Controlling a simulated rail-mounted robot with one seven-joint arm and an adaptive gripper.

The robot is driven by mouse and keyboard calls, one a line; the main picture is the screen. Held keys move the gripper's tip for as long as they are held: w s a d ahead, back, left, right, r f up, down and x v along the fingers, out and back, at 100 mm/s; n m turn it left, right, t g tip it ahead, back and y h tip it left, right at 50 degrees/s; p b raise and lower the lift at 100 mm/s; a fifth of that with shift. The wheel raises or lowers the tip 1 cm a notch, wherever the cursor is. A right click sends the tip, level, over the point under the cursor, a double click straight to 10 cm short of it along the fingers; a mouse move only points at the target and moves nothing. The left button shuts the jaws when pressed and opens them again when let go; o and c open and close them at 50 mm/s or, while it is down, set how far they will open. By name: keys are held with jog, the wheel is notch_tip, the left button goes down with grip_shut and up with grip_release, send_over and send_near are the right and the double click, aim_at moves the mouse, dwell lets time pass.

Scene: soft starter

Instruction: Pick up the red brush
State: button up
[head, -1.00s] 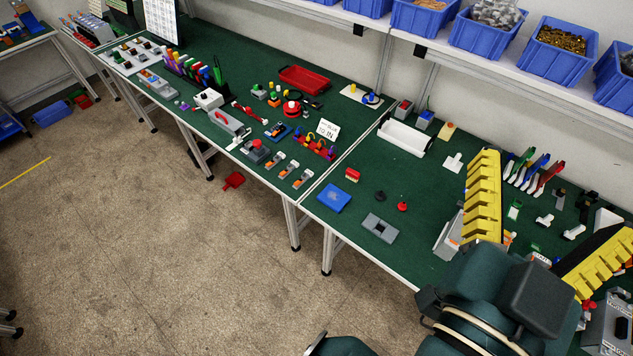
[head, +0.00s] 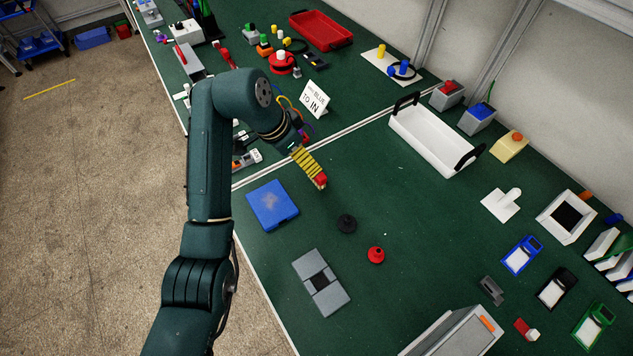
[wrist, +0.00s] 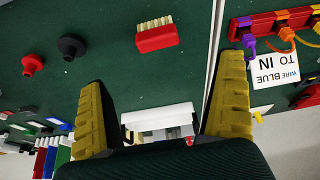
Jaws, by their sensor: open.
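The red brush (wrist: 157,38) has a red back and pale bristles. It lies on the green table at the top middle of the wrist view. In the head view only its red part (head: 321,181) shows, at the end of my yellow fingers; the rest is hidden behind them. My gripper (wrist: 164,75) is open, with its two yellow fingers wide apart and nothing between them. The brush appears beyond the fingertips, within the span of the fingers. I cannot tell the exact height above it.
A blue block (head: 272,204), a black knob (head: 346,223), a red knob (head: 376,255) and a grey plate (head: 321,283) lie around the brush. A white tray (head: 420,140) stands to the right. A "wire blue to in" sign (head: 315,99) stands behind.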

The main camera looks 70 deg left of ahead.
aim_at(320, 175)
jog(key=b+x, duration=0.1)
jog(key=x, duration=0.7)
jog(key=shift+d+b, duration=0.1)
jog(key=shift+b, duration=0.25)
jog(key=x, duration=0.2)
jog(key=b+x, duration=0.1)
jog(key=x, duration=0.1)
jog(key=b+x, duration=0.1)
jog(key=x, duration=0.1)
jog(key=shift+w+d, duration=0.1)
jog(key=shift+w, duration=0.2)
jog(key=shift+r, duration=0.1)
jog(key=c, duration=1.3)
jog(key=shift+o, duration=0.2)
notch_tip(320, 175, up, 10)
jog(key=p, duration=0.2)
jog(key=shift+p, duration=0.4)
